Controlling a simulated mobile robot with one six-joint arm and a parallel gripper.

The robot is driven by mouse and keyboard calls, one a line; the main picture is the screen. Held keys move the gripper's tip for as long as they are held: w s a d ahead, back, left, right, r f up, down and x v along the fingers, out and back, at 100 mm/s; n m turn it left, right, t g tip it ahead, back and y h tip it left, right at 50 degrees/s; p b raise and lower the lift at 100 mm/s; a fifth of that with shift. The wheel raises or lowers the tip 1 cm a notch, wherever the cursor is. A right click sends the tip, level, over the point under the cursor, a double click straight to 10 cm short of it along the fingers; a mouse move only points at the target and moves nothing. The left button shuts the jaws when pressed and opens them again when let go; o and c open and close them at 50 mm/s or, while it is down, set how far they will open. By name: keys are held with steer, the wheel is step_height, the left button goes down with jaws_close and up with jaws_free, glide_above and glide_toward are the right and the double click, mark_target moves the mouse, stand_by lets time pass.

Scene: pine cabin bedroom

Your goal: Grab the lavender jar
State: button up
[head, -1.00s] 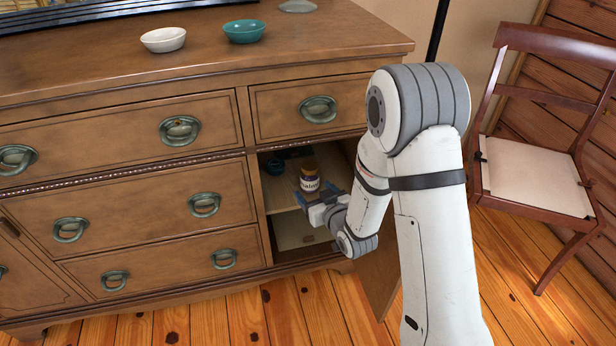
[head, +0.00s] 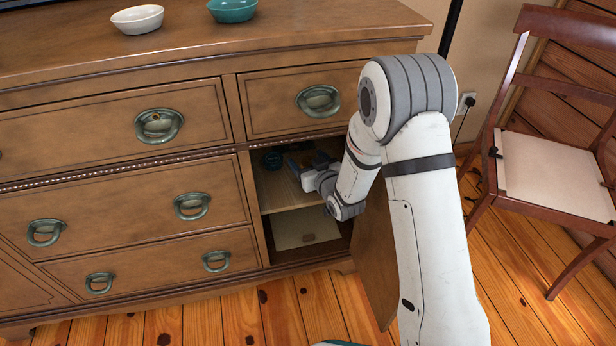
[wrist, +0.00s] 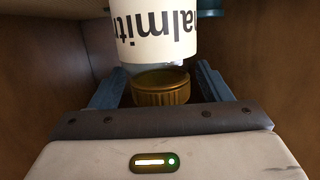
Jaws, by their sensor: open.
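In the wrist view a jar with a gold ribbed lid (wrist: 161,88) and a white label (wrist: 158,35) appears upside down. Its dark lettering is only partly in frame, and I cannot read the word lavender on it. My gripper (wrist: 160,76) is open, with one blue finger on each side of the jar's lid end. I cannot tell whether either finger touches it. In the head view my gripper (head: 301,168) is inside the open dresser compartment, above its shelf (head: 282,195). The jar cannot be made out there, hidden by the gripper and arm.
The compartment's wooden walls (wrist: 45,55) are close on both sides. The open cabinet door (head: 372,262) hangs beside my arm. A chair (head: 555,175) stands at right.

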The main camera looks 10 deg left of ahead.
steer(key=shift+w+a, duration=0.25)
steer(key=shift+c, duration=0.3)
steer(key=c, duration=1)
steer(key=shift+c, duration=0.6)
steer(key=shift+r, duration=0.1)
